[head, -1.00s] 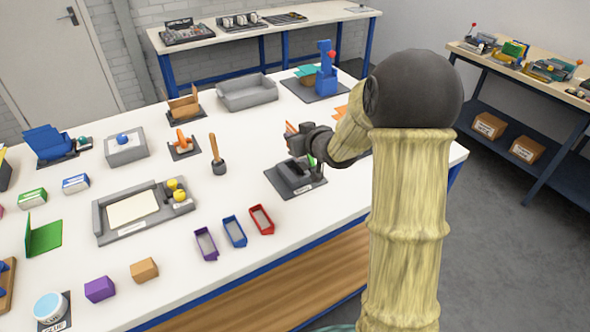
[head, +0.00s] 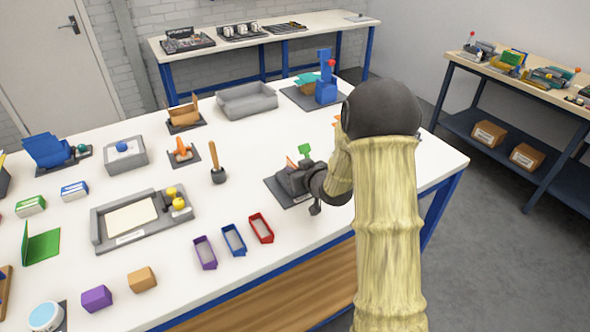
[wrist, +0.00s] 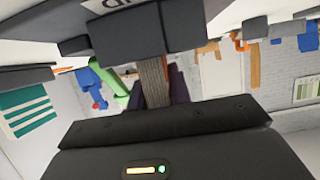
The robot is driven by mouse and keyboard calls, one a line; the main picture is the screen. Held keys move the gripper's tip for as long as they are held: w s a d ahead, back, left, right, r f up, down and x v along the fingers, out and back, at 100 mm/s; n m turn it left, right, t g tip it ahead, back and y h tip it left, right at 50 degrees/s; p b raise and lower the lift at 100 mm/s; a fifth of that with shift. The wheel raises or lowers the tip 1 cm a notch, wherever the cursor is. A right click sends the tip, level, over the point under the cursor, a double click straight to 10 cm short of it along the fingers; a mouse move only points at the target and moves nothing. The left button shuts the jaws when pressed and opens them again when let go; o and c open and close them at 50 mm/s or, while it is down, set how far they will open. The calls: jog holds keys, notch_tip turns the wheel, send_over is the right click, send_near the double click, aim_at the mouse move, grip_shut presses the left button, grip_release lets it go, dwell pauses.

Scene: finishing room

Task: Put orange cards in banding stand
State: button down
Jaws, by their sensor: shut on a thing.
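My gripper (head: 296,176) is low over a dark grey stand (head: 278,190) near the table's right front; this looks like the banding stand, and my gripper and wrist hide most of it. A small orange edge (head: 291,162), apparently the orange cards, shows at the jaws. In the wrist view the jaws are shut on a thin stack (wrist: 154,80), seen edge-on with fine grey-brown lines and an orange strip at its right side. A green part (head: 305,150) stands up behind the gripper. I cannot tell whether the stack touches the stand.
Red (head: 261,228), blue (head: 234,240) and purple (head: 205,252) trays lie front left of the stand. A wooden-handled tool (head: 214,160) stands to the left. A blue press-like device (head: 326,80) and a grey bin (head: 247,97) are at the back. White tabletop between them is free.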

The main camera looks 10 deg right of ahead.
jog(key=shift+f, duration=0.15)
jog(key=c, duration=1.3)
grip_release()
jog(key=shift+r, duration=0.3)
jog(key=v, duration=1.2)
jog(key=shift+s+f+b, duration=0.1)
jog(key=shift+b, duration=0.3)
